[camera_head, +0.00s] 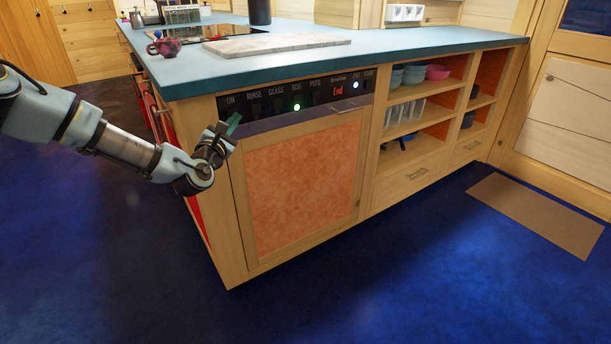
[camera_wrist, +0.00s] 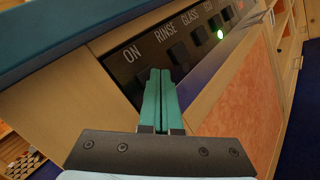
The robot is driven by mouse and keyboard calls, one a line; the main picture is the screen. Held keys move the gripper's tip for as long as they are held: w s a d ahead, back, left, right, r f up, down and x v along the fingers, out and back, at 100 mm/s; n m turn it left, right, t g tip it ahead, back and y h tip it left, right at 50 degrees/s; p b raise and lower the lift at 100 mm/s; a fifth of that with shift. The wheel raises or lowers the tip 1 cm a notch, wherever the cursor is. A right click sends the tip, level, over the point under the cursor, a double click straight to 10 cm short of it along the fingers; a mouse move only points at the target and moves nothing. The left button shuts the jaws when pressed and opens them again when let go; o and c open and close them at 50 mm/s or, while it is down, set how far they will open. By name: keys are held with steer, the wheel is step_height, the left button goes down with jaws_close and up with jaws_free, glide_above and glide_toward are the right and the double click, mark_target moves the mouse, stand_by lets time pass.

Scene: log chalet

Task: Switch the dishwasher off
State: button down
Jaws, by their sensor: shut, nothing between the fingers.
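The dishwasher (camera_head: 304,185) is built into the end of the kitchen island, with an orange front panel in a wooden frame. Its black control strip (camera_head: 297,98) carries buttons labelled ON, RINSE, GLASS, ECO and POTS, and a red display reading "End". A green light (camera_head: 297,107) glows under ECO; a white light (camera_head: 355,85) glows near the right end. My gripper (camera_head: 232,124) is shut and empty at the strip's left end. In the wrist view my gripper's teal fingertips (camera_wrist: 160,72) are together just below the ON label (camera_wrist: 131,53) and hide the button there. Whether they touch it I cannot tell.
The blue countertop (camera_head: 420,42) overhangs the strip and holds a marble board (camera_head: 275,45) and a purple teapot (camera_head: 164,47). Open shelves with bowls (camera_head: 412,74) stand to the right. The dark blue floor in front is clear; a brown mat (camera_head: 535,214) lies at right.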

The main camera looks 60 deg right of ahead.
stand_by(0.4)
steer(key=shift+s+a, duration=0.25)
steer(key=shift+s, duration=0.35)
steer(key=s+a, duration=0.2)
steer(key=s, duration=0.3)
steer(key=shift+s, duration=0.3)
steer(key=shift+a, duration=0.15)
stand_by(0.4)
